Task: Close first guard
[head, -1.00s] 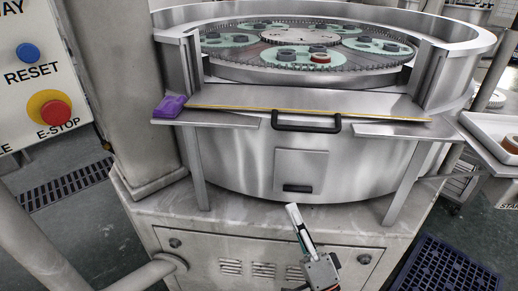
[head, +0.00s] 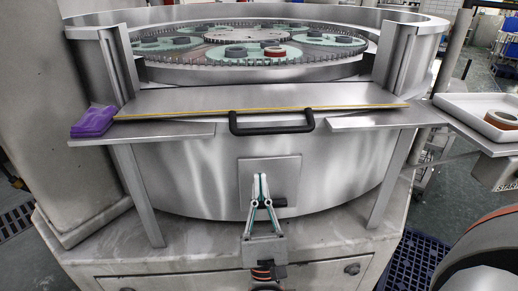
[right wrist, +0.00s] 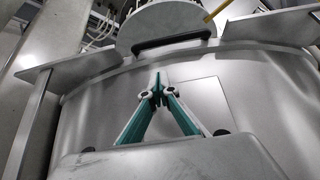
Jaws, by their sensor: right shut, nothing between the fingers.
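The first guard (head: 215,99) is a flat metal plate with a yellow front edge, lying lowered, nearly level, across the front opening of the round lapping machine (head: 330,165). Its black bar handle (head: 272,129) hangs at the front edge; the handle (right wrist: 172,41) also shows in the right wrist view. My right gripper (head: 261,176) is shut and empty, pointing up in front of the machine's wall, below the handle and apart from it. Its closed fingertips (right wrist: 158,78) show in the right wrist view. My left gripper is not in view.
Fixed ledges (head: 375,117) flank the handle. A purple cloth (head: 93,122) lies on the left ledge's end. A white tray (head: 464,107) with a brownish ring (head: 501,119) stands at right. Carriers with dark rings (head: 237,51) lie inside the machine. A dark floor grate (head: 425,262) is at lower right.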

